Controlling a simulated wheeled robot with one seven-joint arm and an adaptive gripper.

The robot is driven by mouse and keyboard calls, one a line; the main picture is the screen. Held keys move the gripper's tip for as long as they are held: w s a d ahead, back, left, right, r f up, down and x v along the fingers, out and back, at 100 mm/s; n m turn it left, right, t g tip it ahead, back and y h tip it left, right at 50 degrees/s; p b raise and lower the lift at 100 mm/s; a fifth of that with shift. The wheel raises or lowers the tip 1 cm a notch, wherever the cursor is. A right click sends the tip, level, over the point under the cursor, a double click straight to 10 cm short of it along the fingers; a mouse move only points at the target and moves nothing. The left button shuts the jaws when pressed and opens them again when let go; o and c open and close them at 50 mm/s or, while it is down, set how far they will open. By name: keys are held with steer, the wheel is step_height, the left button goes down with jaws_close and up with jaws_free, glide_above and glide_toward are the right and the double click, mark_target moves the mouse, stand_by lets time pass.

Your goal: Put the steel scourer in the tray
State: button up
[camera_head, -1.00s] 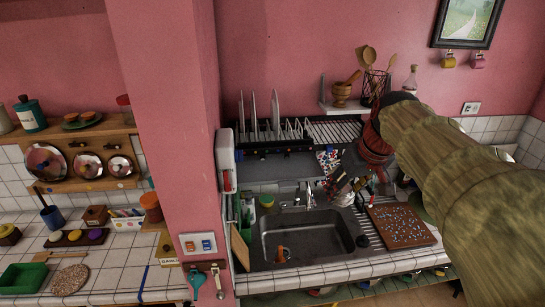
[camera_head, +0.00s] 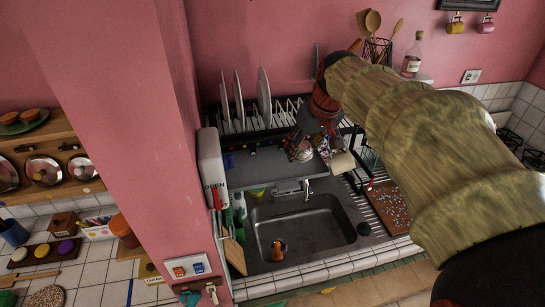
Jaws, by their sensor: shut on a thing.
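My gripper (camera_head: 297,143), small and partly hidden by my own wrist, is shut on a small greyish rounded thing (camera_head: 304,154) that looks like the steel scourer. It is held near the right end of a grey, flat, tray-like surface (camera_head: 250,168) behind the sink, below the dish rack. I cannot tell how high above that surface it is. A green tray (camera_head: 7,298) shows only partly at the lower left edge, on the left counter.
The sink (camera_head: 300,225) holds a small orange thing (camera_head: 278,250). The faucet (camera_head: 307,188) stands behind it. Plates stand in the dish rack (camera_head: 245,122). A cream mug-like thing (camera_head: 343,162) is right of my gripper. A pink pillar (camera_head: 130,120) divides the counters.

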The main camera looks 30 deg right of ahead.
steer(key=w+a+f, duration=0.1)
steer(key=w+f, duration=0.1)
steer(key=w, duration=0.1)
steer(key=w+a+f+p, duration=0.1)
steer(key=w+f, duration=0.1)
steer(key=w+a+f, duration=0.1)
steer(key=w+f, duration=0.2)
steer(key=shift+w+f+p, duration=0.1)
steer(key=shift+w+p, duration=0.2)
steer(key=shift+w, duration=0.05)
steer(key=shift+w+f, duration=0.2)
steer(key=shift+f, duration=0.1)
steer(key=shift+w+f, duration=0.1)
steer(key=shift+f, duration=1.5)
steer(key=shift+f, duration=0.15)
steer(key=o, duration=1.1)
steer(key=shift+c, duration=0.2)
steer(key=shift+o, duration=0.2)
